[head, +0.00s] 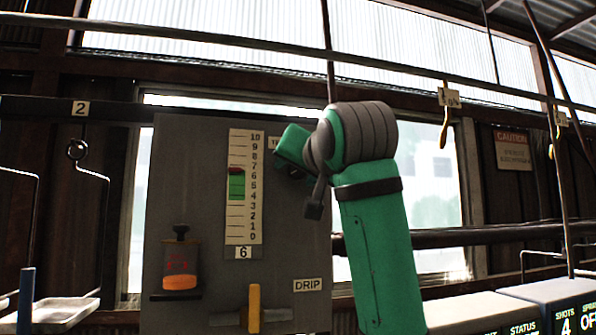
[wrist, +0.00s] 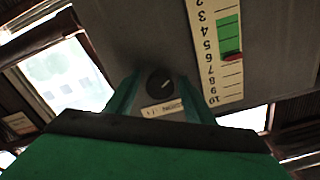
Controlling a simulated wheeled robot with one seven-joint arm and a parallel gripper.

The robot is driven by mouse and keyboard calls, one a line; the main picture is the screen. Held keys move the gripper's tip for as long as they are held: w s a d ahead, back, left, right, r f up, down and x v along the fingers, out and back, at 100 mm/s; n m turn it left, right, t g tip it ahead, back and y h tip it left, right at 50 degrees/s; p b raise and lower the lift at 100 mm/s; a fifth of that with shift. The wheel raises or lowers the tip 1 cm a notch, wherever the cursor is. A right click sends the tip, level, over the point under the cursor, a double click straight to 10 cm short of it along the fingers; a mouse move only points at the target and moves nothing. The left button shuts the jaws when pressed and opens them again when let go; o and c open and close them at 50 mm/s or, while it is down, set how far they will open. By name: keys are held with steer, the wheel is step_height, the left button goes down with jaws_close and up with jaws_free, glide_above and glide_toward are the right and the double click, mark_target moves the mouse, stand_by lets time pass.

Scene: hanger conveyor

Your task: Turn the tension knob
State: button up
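The tension knob (wrist: 159,80) is a small round black dial with a light pointer line, on the grey panel (head: 200,210). It shows in the wrist view above a pale, partly covered label (wrist: 162,107); in the head view my arm hides it. My gripper (head: 290,150) is at the upper right of the panel. Its green fingers stand apart on either side of the knob, with visible gaps and nothing held.
An orange-filled jar (head: 180,265) sits on a small shelf at the panel's left. A yellow handle (head: 254,308) is below the scale, beside a DRIP label (head: 307,285). A rail with hangers crosses above. Control boxes (head: 545,300) stand at lower right.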

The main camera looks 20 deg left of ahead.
steer(key=c, duration=1)
steer(key=shift+o, duration=0.2)
steer(key=n, duration=0.4)
steer(key=shift+n, duration=0.7)
steer(key=o, duration=1.1)
steer(key=shift+c, duration=0.2)
steer(key=shift+s, duration=0.1)
steer(key=v, duration=1)
steer(key=shift+s+d, duration=0.25)
steer(key=shift+s, duration=0.05)
